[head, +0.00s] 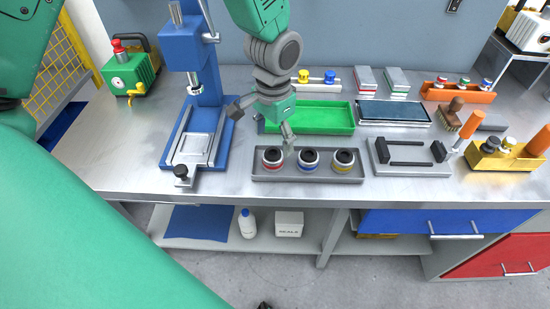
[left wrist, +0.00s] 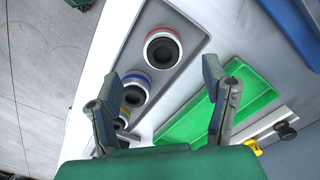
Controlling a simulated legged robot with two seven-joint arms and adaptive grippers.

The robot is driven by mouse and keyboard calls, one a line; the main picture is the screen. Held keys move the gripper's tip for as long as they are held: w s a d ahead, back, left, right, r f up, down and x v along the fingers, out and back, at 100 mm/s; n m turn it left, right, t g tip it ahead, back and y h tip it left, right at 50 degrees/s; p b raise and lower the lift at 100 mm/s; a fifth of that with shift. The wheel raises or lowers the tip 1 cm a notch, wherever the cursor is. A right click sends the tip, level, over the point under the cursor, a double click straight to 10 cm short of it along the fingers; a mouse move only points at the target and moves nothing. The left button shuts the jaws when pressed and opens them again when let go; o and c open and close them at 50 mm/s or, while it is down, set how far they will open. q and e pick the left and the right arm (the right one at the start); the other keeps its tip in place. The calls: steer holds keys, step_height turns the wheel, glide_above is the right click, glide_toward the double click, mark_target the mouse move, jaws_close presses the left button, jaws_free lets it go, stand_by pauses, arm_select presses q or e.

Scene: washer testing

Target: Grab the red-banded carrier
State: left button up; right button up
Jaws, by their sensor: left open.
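The red-banded carrier (head: 272,158) is a short white cylinder with a dark, hollow-looking top. It stands upright at the left end of a grey tray (head: 310,178). A blue-banded carrier (head: 308,160) and a yellow-banded carrier (head: 343,161) stand to its right in the same tray. My left gripper (head: 261,124) is open and empty, above and behind the red-banded carrier. In the left wrist view, the red-banded carrier (left wrist: 162,48) shows beyond and between the spread fingers of the left gripper (left wrist: 162,74). My right gripper is not in view.
A blue press (head: 203,90) stands left of the tray. A green tray (head: 325,118) lies behind the carriers. A grey fixture with black bars (head: 410,158) is to the right. Bare bench (head: 125,160) lies at the front left.

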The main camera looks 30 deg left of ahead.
mark_target(272, 152)
arm_select(q)
steer(key=shift+a+f, duration=0.2)
steer(key=shift+f, duration=0.95)
step_height(272, 152, down, 4)
steer(key=shift+r, duration=0.2)
steer(key=shift+w+f, duration=0.2)
steer(key=shift+f, duration=0.25)
steer(key=shift+s, duration=0.1)
steer(key=c, duration=1.3)
